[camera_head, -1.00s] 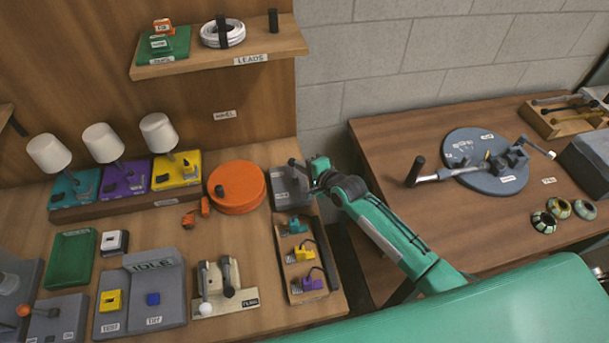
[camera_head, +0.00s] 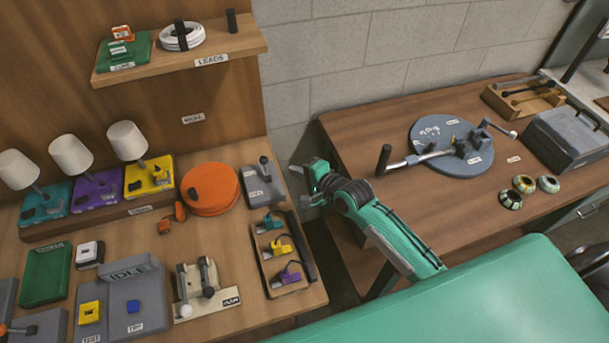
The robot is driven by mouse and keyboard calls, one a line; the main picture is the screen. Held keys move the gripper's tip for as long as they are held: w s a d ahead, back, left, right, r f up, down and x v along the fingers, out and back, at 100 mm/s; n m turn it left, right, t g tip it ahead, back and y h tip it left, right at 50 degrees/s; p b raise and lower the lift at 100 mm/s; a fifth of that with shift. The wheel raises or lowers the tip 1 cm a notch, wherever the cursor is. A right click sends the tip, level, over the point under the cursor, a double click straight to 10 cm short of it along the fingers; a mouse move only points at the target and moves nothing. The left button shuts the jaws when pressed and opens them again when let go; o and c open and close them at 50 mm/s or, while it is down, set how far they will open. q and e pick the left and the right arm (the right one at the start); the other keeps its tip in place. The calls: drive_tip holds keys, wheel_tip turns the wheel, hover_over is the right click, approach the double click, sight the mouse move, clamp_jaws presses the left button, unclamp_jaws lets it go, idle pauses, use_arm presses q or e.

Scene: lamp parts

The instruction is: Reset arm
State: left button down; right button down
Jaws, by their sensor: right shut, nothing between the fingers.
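My right gripper (camera_head: 303,184) is at the end of the green right arm (camera_head: 385,225), in the gap between the two wooden tables. It is shut and empty, a little to the right of a grey box with a black-knobbed lever (camera_head: 263,184) and apart from it. The arm reaches in from the lower right. My left gripper is not in view.
Three lamps (camera_head: 128,142) stand on coloured bases at left, beside an orange round reel (camera_head: 210,190). A wooden tray (camera_head: 284,285) holds coloured plugs. The right table has a grey disc (camera_head: 450,146) with a handled bar, small round parts (camera_head: 523,184) and a toolbox (camera_head: 568,142).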

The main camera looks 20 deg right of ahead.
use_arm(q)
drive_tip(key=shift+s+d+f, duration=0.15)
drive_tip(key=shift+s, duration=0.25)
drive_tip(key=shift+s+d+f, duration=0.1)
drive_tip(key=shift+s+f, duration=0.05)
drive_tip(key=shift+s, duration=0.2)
use_arm(e)
drive_tip(key=shift+v, duration=1.35)
